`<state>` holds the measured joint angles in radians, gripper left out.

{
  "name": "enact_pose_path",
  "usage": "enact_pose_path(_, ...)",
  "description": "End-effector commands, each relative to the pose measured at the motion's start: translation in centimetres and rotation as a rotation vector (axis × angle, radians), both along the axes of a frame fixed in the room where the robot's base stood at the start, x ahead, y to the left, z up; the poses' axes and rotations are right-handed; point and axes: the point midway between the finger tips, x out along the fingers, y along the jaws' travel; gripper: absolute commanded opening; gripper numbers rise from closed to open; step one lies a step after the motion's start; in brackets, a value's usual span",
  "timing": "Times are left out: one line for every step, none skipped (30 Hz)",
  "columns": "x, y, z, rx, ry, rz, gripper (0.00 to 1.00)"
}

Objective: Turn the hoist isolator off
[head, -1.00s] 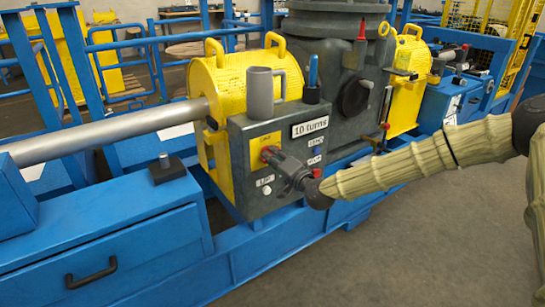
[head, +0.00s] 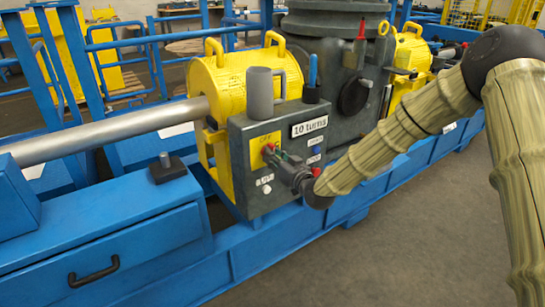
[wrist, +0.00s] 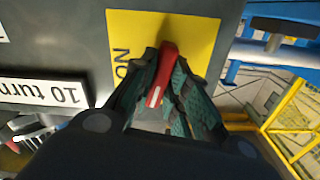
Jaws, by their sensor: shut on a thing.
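The hoist isolator is a red handle (wrist: 162,76) on a yellow plate (wrist: 200,32) on the grey control box (head: 240,190). My gripper (wrist: 160,85) is shut on the red handle, with a dark green pad on each side of it. In the wrist view the handle stands slightly slanted against the plate, and lettering that seems to read ON lies sideways at its left. In the head view my gripper (head: 272,154) meets the box front at the plate (head: 262,143). The fingers hide part of the plate and the handle's base.
A "10 turns" label (head: 309,127), a blue button (head: 316,149) and small labels are close to my gripper on the box front. A grey mug (head: 260,95) and a blue-handled lever (head: 312,75) stand on top. Clear floor (head: 430,210) lies to the right.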

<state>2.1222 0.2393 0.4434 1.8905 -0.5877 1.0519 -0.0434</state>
Motion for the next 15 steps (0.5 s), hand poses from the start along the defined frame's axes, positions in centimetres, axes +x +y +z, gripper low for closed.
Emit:
enact_pose_path(0.01, 0.10, 0.09, -0.027, -0.020, 0.001, 0.00)
enact_pose_path(0.02, 0.08, 0.08, -0.043, -0.031, 0.001, 0.00)
enact_pose_path(0.03, 0.04, 0.08, -0.062, -0.045, 0.000, 0.00)
enact_pose_path(0.04, 0.05, 0.09, -0.077, -0.056, 0.000, 0.00)
enact_pose_path(0.03, 0.08, 0.11, -0.090, -0.067, 0.001, 0.00)
enact_pose_path(0.03, 0.08, 0.13, -0.104, -0.077, 0.001, 0.00)
enact_pose_path(0.04, 0.07, 0.13, -0.115, -0.086, 0.001, 0.00)
enact_pose_path(0.04, 0.05, 0.12, -0.126, -0.093, 0.000, 0.00)
enact_pose_path(0.03, 0.04, 0.09, -0.138, -0.101, 0.000, 0.00)
enact_pose_path(0.03, 0.04, 0.07, -0.146, -0.107, 0.001, 0.00)
enact_pose_path(0.02, 0.06, 0.06, -0.154, -0.112, 0.001, 0.00)
enact_pose_path(0.02, 0.07, 0.06, -0.162, -0.118, 0.001, 0.00)
enact_pose_path(0.01, 0.08, 0.06, -0.167, -0.122, 0.001, 0.00)
enact_pose_path(0.01, 0.09, 0.07, -0.171, -0.126, 0.001, 0.00)
enact_pose_path(0.01, 0.08, 0.06, -0.175, -0.129, 0.001, 0.00)
